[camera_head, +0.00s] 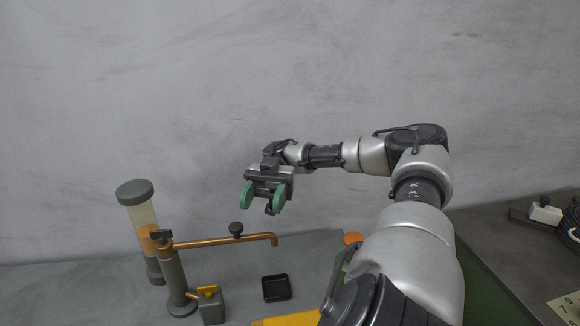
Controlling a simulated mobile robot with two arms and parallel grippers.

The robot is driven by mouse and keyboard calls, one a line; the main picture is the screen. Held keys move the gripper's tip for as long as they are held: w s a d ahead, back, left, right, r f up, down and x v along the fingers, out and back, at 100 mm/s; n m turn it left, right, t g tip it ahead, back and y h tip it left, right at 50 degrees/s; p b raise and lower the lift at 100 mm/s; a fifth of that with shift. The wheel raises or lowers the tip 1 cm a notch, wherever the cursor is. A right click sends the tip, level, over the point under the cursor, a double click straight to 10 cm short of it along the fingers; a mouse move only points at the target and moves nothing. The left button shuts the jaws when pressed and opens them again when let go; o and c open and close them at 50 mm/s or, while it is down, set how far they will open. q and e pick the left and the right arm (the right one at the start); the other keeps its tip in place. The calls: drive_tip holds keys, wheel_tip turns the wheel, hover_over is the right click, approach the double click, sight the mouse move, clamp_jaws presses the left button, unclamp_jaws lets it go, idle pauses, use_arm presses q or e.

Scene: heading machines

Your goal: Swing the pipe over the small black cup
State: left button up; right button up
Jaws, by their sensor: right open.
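A copper-coloured pipe (212,242) runs level from a dark grey post (176,282) to the right and ends in a short downturned spout. The small black cup (276,288), a low square dish, sits on the table. The spout appears above and behind the cup in the picture; I cannot tell whether it is directly over it. My right gripper (265,197), with green fingertips, is open and empty in the air above the pipe's right end, apart from it. My left gripper is out of view.
A clear cylinder with orange contents (143,222) stands behind the post. A small grey box with a yellow lever (209,300) is beside the post. A yellow item (288,319) lies at the front edge. A white block (545,211) and black coil (571,228) are far right.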

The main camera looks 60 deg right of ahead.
drive_tip(key=s+r, duration=0.3)
drive_tip(key=s, duration=0.2)
drive_tip(key=shift+s+d+r+b, duration=0.2)
drive_tip(key=shift+d+b, duration=0.25)
drive_tip(key=shift+f, duration=0.1)
